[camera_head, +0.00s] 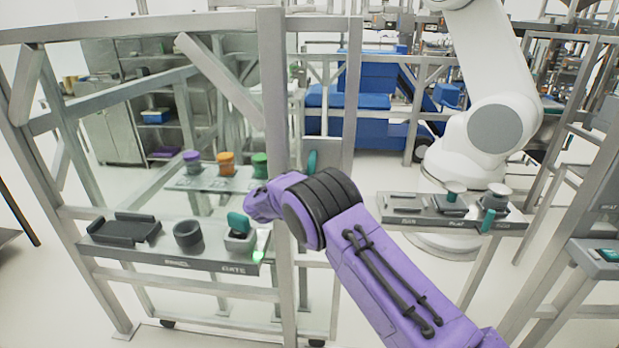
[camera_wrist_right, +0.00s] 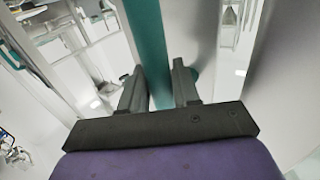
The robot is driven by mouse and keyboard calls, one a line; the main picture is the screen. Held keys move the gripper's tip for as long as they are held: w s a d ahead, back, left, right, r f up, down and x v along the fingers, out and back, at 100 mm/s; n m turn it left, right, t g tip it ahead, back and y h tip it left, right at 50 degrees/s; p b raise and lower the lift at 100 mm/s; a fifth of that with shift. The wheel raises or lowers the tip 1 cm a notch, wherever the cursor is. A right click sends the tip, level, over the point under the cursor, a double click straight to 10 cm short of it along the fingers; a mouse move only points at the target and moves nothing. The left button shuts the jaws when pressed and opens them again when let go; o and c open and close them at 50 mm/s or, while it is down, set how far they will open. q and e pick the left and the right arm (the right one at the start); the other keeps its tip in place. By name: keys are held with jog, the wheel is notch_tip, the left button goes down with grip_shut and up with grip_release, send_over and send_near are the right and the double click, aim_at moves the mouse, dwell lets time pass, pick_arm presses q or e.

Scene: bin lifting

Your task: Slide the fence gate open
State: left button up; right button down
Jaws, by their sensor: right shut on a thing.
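The fence gate is a grey metal frame (camera_head: 354,90) with a flat plate and an upright teal handle (camera_head: 312,160). Small dark wheels (camera_head: 167,323) show low down. Much of the gate overlaps the left fence section, and a wide gap shows to its right. In the right wrist view, the teal handle (camera_wrist_right: 148,45) stands between the two dark fingers of my right gripper (camera_wrist_right: 160,88), which is shut on it. In the head view, my purple right arm reaches up to the gate and its wrist hides the fingers. My left gripper is not in view.
The fence post (camera_head: 271,110) stands close to my right wrist. A control shelf (camera_head: 170,256) labelled GATE is on the left fence. Another shelf (camera_head: 440,212) stands right of the gate. A white robot arm (camera_head: 490,130) stands beyond the gap, with blue boxes (camera_head: 345,97) behind.

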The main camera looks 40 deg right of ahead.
jog(key=shift+r, duration=0.1)
jog(key=c, duration=1)
grip_release()
jog(key=shift+w, duration=0.1)
jog(key=shift+o, duration=0.2)
jog(key=s+a+b, duration=0.2)
jog(key=a+b, duration=0.1)
jog(key=a, duration=0.7)
jog(key=shift+a+b, duration=0.15)
jog(key=shift+b, duration=0.2)
